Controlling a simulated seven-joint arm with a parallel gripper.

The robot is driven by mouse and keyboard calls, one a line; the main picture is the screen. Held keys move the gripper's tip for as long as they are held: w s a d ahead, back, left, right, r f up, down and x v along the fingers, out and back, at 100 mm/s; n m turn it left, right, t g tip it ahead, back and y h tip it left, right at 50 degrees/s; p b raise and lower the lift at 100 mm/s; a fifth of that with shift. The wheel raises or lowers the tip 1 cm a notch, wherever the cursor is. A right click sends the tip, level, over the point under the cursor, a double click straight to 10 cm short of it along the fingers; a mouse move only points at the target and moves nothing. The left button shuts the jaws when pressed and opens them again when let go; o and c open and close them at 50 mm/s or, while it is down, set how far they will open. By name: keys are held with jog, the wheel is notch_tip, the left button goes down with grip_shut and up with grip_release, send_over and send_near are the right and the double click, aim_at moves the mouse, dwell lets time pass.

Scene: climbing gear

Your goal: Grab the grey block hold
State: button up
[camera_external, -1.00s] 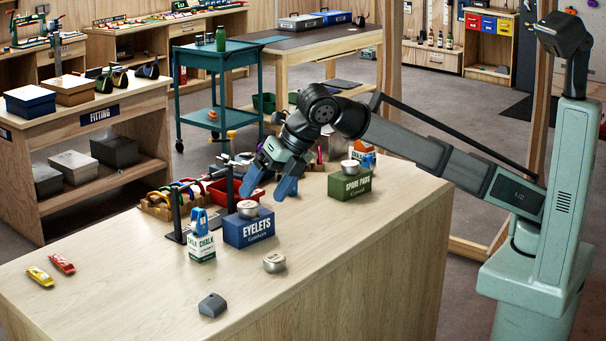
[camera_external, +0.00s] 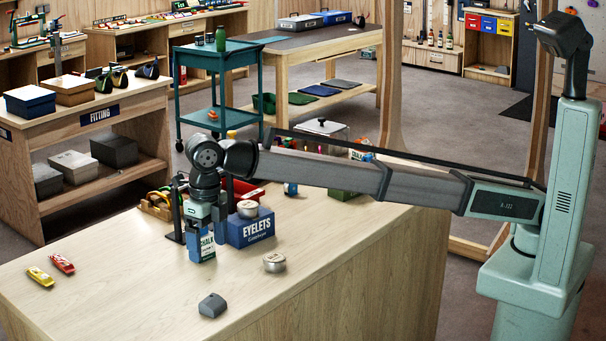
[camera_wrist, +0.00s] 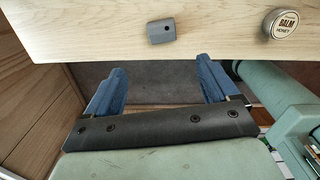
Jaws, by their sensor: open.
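The grey block hold (camera_external: 212,305) lies on the wooden bench top near its front edge, with nothing touching it. In the wrist view, the grey block (camera_wrist: 161,31) lies beyond my fingertips, about midway between them sideways.
A balm tin (camera_external: 274,262) sits right of the block. Yellow (camera_external: 40,276) and red (camera_external: 62,263) pieces lie left. The front bench is mostly clear.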

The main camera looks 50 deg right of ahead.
aim_at(209, 299)
jog(key=f, duration=0.9)
jog(key=w+f, duration=0.1)
jog(key=f, duration=0.4)
jog(key=shift+w+f, duration=0.1)
jog(key=shift+f, duration=0.25)
jog(key=c, duration=1.2)
jog(key=shift+o, duration=0.2)
